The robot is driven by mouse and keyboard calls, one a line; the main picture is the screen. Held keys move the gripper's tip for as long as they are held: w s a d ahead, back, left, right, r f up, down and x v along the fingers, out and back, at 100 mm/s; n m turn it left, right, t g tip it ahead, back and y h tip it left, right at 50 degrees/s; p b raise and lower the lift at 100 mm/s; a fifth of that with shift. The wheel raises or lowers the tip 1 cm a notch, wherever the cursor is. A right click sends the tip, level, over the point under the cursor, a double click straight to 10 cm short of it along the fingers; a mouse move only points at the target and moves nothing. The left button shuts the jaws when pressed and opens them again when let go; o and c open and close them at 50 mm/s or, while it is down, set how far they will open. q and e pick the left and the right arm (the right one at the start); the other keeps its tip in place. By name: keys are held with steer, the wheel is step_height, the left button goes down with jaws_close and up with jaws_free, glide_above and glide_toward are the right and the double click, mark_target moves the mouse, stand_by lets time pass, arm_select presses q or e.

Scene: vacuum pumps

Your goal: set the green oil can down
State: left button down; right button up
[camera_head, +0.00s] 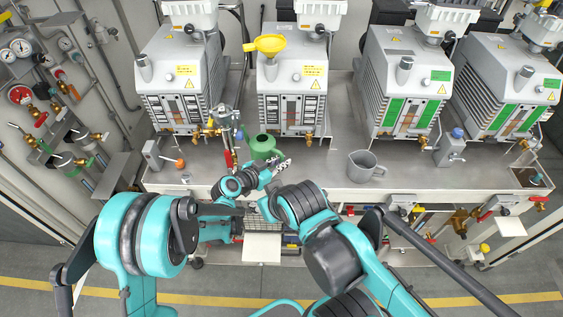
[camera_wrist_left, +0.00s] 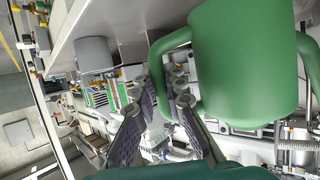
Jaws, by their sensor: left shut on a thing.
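The green oil can (camera_head: 263,147) is upright at the bench in front of the second pump from the left. In the left wrist view the can (camera_wrist_left: 245,65) fills the upper right, with its looped handle at the jaws. My left gripper (camera_head: 279,166) is shut on the can's handle; its fingers show in the wrist view (camera_wrist_left: 168,108). Whether the can's base touches the metal bench (camera_head: 320,176) cannot be told. My right arm crosses the lower middle of the head view; its gripper is not visible.
A grey jug (camera_head: 364,167) stands on the bench to the right, with clear bench between. Several pumps line the back; one carries a yellow funnel (camera_head: 268,44). A red-handled valve assembly (camera_head: 228,150) is close left of the can.

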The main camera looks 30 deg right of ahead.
arm_select(q)
step_height(320, 180, down, 3)
steer(key=b, duration=0.2)
steer(key=shift+f+b, duration=0.1)
steer(key=shift+b, duration=0.3)
steer(key=shift+f, duration=0.9)
steer(key=shift+f, duration=0.15)
steer(key=shift+f, duration=0.6)
steer(key=shift+f, duration=0.25)
steer(key=c, duration=1.5)
jaws_free()
